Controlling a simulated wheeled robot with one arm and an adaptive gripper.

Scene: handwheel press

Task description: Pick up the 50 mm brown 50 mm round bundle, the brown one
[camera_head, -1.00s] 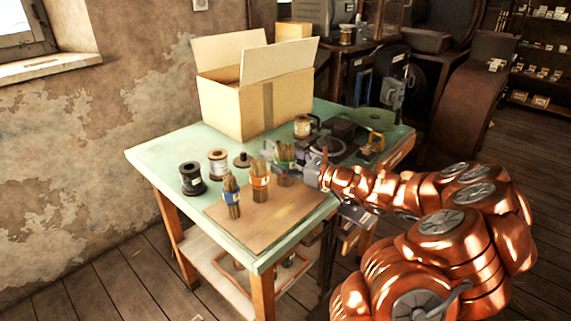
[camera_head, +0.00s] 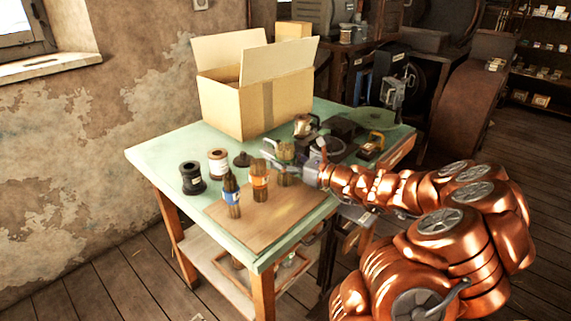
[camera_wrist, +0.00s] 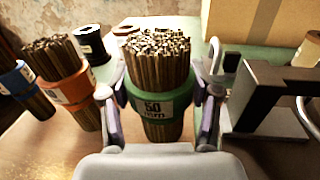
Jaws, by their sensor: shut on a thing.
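The bundle of brown sticks with a green band marked 50 mm (camera_wrist: 158,90) stands upright in the middle of the wrist view. In the head view this bundle (camera_head: 285,170) is the rearmost of three on the brown board (camera_head: 262,218). My gripper (camera_wrist: 160,118) has one finger on each side of it, at the height of the band, and is shut on it. Its lower end is partly hidden by my gripper, so I cannot tell whether it touches the board. A bundle with an orange band (camera_head: 260,181) and one with a blue band (camera_head: 231,197) stand in front to the left.
Spools (camera_head: 192,178) stand to the left on the green table (camera_head: 150,158). An open cardboard box (camera_head: 240,110) is behind. A dark metal frame (camera_wrist: 258,100) stands close to the right of my gripper. The front of the board is clear.

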